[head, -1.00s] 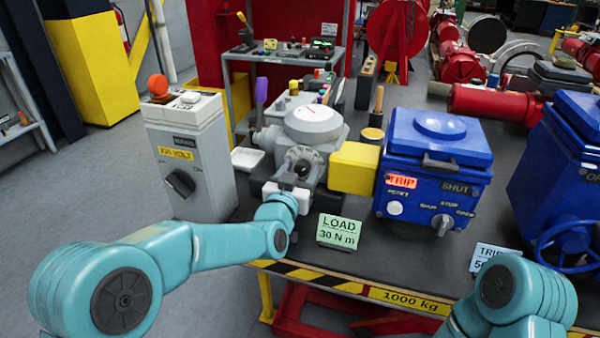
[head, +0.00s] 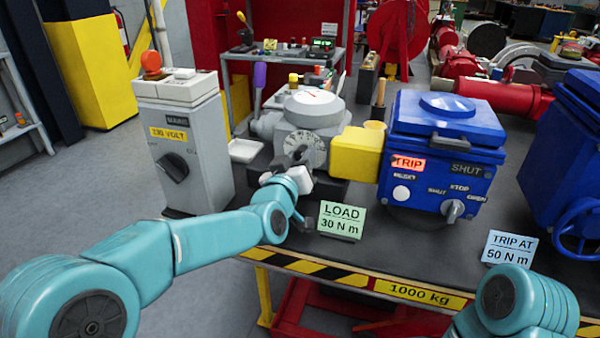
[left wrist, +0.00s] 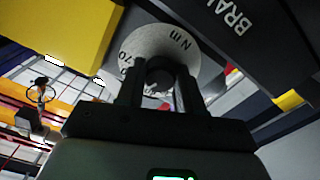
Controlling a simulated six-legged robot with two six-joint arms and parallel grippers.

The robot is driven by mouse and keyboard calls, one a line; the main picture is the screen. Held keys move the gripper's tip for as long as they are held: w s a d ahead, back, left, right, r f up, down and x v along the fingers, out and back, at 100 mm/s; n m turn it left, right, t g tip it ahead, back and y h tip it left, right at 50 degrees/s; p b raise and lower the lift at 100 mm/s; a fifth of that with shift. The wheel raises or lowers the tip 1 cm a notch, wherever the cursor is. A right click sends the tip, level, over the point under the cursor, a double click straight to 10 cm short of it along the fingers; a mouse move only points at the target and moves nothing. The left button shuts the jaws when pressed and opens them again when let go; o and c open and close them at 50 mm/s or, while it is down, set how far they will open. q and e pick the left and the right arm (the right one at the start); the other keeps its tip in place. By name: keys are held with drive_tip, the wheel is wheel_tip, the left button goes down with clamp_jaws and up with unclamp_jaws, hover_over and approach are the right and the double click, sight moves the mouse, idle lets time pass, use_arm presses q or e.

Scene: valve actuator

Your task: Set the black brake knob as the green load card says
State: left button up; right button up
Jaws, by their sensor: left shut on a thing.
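The green load card (head: 342,220) stands on the bench in the head view and reads "LOAD 30 N m". The black brake knob (head: 298,154) is on the front of the grey actuator, in front of a pale round scale (head: 316,142). My left gripper (head: 299,165) is at the knob and shut on it, its white body just below. In the left wrist view the two fingers (left wrist: 158,88) flank the dark round knob (left wrist: 160,72). The scale behind it (left wrist: 145,45) shows "N m" and "70". The knob's pointer and setting cannot be read. My right gripper is out of view.
A yellow block (head: 355,153) joins the actuator to a blue box (head: 445,150) with a lit "TRIP" sign. A grey mains cabinet (head: 185,150) stands left. A blue card (head: 509,249) reads "TRIP AT 50 N m". A purple-topped lever (head: 260,85) rises behind.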

use_arm(q)
drive_tip(key=shift+r+n+b, duration=0.1)
drive_tip(key=shift+n+b, duration=4.95)
drive_tip(key=shift+n, duration=1.45)
drive_tip(key=o, duration=1)
drive_tip(key=shift+o, duration=0.2)
